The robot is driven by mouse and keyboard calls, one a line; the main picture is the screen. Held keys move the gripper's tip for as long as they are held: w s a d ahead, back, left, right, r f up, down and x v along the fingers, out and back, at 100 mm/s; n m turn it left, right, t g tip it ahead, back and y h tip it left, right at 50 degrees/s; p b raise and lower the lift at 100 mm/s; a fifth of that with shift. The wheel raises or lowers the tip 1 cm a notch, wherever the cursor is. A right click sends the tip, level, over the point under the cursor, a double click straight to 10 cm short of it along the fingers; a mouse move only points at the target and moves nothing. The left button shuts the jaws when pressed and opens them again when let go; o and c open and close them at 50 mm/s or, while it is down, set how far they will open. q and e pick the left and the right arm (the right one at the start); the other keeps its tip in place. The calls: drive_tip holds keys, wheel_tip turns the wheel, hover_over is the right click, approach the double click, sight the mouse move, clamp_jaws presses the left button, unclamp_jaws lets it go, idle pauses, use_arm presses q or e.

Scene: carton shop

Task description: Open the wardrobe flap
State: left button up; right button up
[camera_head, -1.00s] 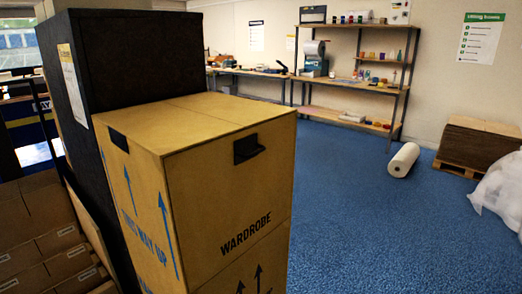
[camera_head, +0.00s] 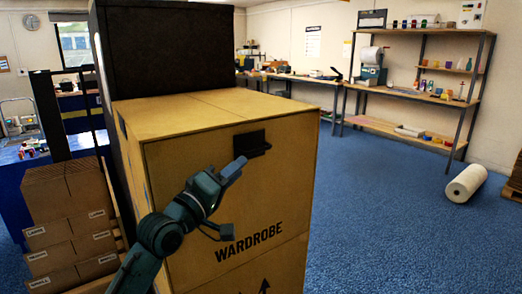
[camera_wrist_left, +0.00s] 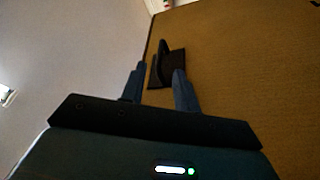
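The tall brown wardrobe carton (camera_head: 215,180) stands in the middle of the head view, marked WARDROBE on its front. Its front flap looks closed. A black handle (camera_head: 253,144) sits near the flap's upper edge; it also shows in the left wrist view (camera_wrist_left: 172,68), sticking out from the brown board. My left gripper (camera_head: 236,167) is just in front of the handle, at its lower left. In the left wrist view its two fingers (camera_wrist_left: 158,72) are apart, with nothing held and the handle ahead of them. Whether a finger touches the handle I cannot tell. My right gripper is not in view.
A dark tall box (camera_head: 165,50) stands behind the carton. Stacked brown cartons (camera_head: 70,225) are at its left. Shelves (camera_head: 420,90) line the back wall, and a white roll (camera_head: 465,183) lies on the blue floor. The floor right of the carton is clear.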

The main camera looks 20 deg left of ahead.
sight(261, 149)
use_arm(q)
drive_tip(key=p+x, duration=0.1)
drive_tip(key=x, duration=0.9)
clamp_jaws()
